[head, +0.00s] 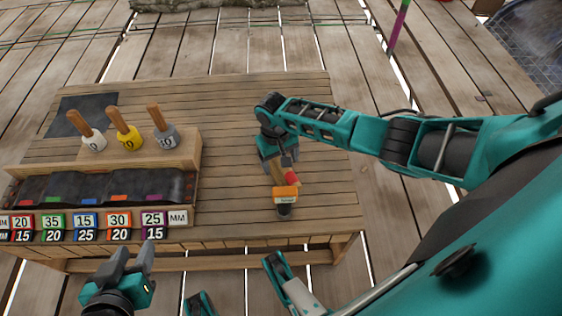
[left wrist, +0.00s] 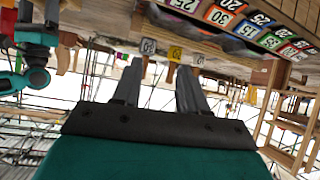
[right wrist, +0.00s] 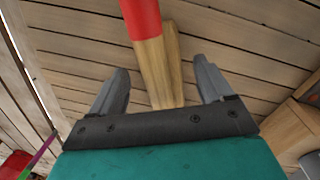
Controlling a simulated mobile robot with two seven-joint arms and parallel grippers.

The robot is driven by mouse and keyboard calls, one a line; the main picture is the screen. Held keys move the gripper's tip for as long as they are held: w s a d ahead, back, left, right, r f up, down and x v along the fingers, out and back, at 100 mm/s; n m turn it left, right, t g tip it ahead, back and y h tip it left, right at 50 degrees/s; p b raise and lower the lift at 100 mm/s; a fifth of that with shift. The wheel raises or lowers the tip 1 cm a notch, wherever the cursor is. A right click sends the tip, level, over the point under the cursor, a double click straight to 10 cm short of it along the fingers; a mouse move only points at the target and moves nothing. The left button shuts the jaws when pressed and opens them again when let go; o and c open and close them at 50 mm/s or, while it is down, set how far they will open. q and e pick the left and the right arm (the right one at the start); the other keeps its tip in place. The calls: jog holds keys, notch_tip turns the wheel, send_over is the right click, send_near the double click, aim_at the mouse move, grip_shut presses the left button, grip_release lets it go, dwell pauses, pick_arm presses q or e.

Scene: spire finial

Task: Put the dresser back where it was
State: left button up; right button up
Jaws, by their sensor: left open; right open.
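A wooden tool with a red section, likely the dresser (right wrist: 155,70), lies between the parted fingers of my right gripper (right wrist: 160,88). In the head view its red part (head: 291,177) shows just below my right gripper (head: 278,165), which is open over the right half of the table. I cannot tell whether the fingers touch the wood. A second wooden strip lies beside it in the right wrist view. My left gripper (head: 132,258) is open and empty in front of the table's near edge; its two parted fingers also show in the left wrist view (left wrist: 158,90).
An orange block with a dark end (head: 286,194) sits just nearer than the red part. A wooden rack (head: 185,150) with white, yellow and grey wooden-handled tools stands at left, above a row of numbered labels (head: 85,221). The table's back middle is clear.

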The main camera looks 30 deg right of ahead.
aim_at(277, 161)
jog(key=r+p, duration=0.1)
jog(key=r, duration=0.2)
jog(key=r+p, duration=0.1)
jog(key=r, duration=0.2)
jog(key=r+p, duration=0.1)
jog(key=r, duration=0.2)
jog(key=shift+w+a, duration=0.2)
jog(key=shift+a, duration=0.15)
jog(key=s+a+f+n+t+y, duration=0.1)
jog(key=s+a+f+t+y, duration=0.1)
jog(key=s+a, duration=0.3)
jog(key=s+a+f+n+t+y, duration=0.1)
jog(key=s+a+n+t+y, duration=0.15)
jog(key=a, duration=0.45)
pick_arm(q)
jog(key=shift+s+a+r+y, duration=0.2)
jog(key=shift+a+r, duration=0.1)
jog(key=shift+r, duration=0.2)
jog(key=shift+s+a+r+y, duration=0.1)
jog(key=shift+s+a+r, duration=0.15)
jog(key=shift+r, duration=0.25)
pick_arm(e)
jog(key=s+d+r+t, duration=0.4)
jog(key=s+r+t, duration=0.2)
jog(key=r, duration=0.3)
jog(key=shift+s+t+h, duration=0.3)
jog(key=shift+t+h, duration=0.05)
jog(key=shift+t, duration=0.1)
